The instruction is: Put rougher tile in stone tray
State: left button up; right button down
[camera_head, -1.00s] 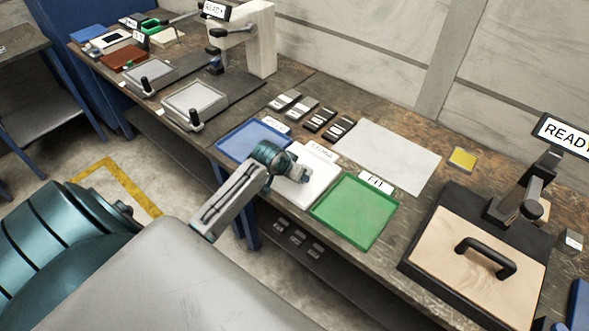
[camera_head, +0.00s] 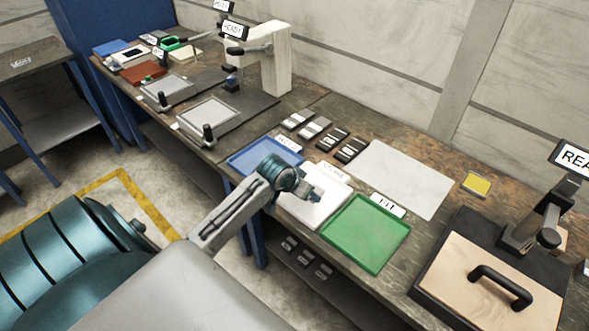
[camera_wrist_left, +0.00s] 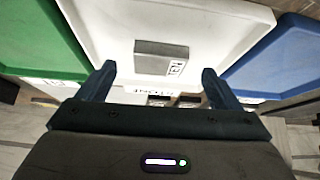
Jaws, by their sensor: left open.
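The stone tray (camera_head: 302,208) is white and lies between the blue and green trays; its label is partly readable in the head view. A grey tile (camera_wrist_left: 158,57) with a small white marked patch lies in the white tray (camera_wrist_left: 225,25) in the left wrist view. My left gripper (camera_head: 316,194) is over the white tray. Its open fingers (camera_wrist_left: 158,78) are apart, with the tile between and just beyond their tips, and neither finger touches it. In the head view the gripper hides the tile. My right gripper is not in view.
A blue tray (camera_head: 262,158) and a green tray (camera_head: 365,234) flank the white one. Several dark and grey tiles (camera_head: 333,138) lie behind them beside a bare pale sheet (camera_head: 400,178). A black press with a wooden top (camera_head: 460,268) stands at the right.

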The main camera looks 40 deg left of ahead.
pick_arm(q)
jog(key=v, duration=0.8)
jog(key=shift+s+r+b, duration=0.2)
jog(key=shift+r+b, duration=0.1)
jog(key=shift+b, duration=0.15)
